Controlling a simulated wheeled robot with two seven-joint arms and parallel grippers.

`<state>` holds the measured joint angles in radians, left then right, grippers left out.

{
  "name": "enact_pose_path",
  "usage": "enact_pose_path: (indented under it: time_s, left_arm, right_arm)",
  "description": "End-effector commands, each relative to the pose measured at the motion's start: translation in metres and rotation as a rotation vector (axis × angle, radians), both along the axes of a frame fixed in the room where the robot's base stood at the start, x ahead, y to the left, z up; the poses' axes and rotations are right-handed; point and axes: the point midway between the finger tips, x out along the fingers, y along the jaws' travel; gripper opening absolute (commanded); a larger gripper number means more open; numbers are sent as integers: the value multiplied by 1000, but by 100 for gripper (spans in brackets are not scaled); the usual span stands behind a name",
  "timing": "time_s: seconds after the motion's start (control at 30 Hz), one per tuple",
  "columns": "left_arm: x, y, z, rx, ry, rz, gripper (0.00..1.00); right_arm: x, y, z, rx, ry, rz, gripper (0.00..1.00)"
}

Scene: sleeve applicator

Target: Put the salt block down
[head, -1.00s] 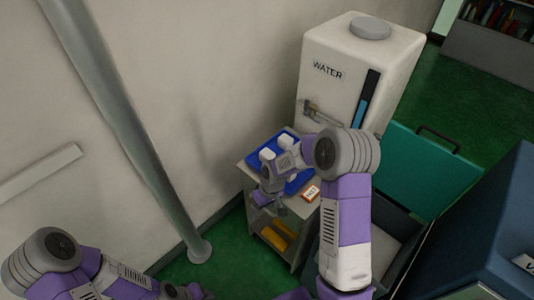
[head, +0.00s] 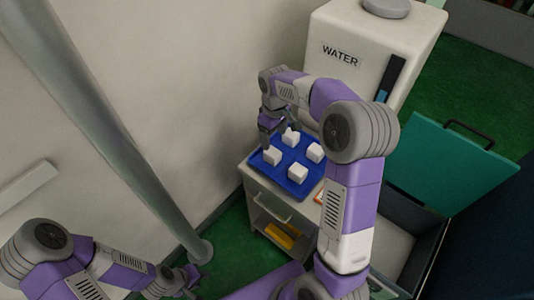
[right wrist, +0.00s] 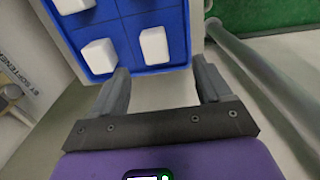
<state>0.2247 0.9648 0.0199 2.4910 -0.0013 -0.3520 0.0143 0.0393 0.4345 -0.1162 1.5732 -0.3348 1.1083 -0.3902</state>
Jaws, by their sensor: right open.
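Several white salt blocks sit apart on a blue tray (head: 271,168) on top of the cart. In the head view they are a left block (head: 272,155), a back block (head: 290,139), a right block (head: 315,151) and a front block (head: 297,173). My right gripper (head: 280,137) is at the tray's back left, close to the back block. In the right wrist view its fingers (right wrist: 162,82) are open with nothing between them; two blocks (right wrist: 98,56) (right wrist: 154,45) lie beyond the fingertips. My left gripper (head: 188,277) is low at the lower left, away from the cart; its jaws are too small to read.
The cart (head: 255,182) has a lower shelf with a yellow item (head: 280,235). A water dispenser (head: 340,75) stands behind it. A bin with a raised teal lid (head: 445,165) is at the right. A grey pipe (head: 130,165) and wall are at the left.

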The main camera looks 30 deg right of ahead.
Motion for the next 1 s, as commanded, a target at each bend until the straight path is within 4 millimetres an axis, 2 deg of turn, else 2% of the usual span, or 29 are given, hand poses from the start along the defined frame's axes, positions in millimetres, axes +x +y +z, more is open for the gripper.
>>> enact_pose_path:
  time_s: [0.03, 0.23, 0.67, 0.9, 1.0]
  left_arm:
    - [0, 0, -14, 0, 0, 0, 38]
    - [0, 0, -37, 0, 0, 0, 38]
    - [0, 0, -54, 0, -1, 0, 38]
    - [0, 0, -71, 0, -1, 0, 38]
    - [0, 0, -74, 0, -1, 0, 38]
  right_arm:
    - [0, 0, -14, 0, 0, 0, 78]
    - [0, 0, -38, 1, -1, 0, 78]
    - [2, -2, -74, 1, 0, -1, 78]
    - [5, -6, -110, 1, 3, -1, 78]
    - [6, -6, -117, 1, 0, 0, 78]
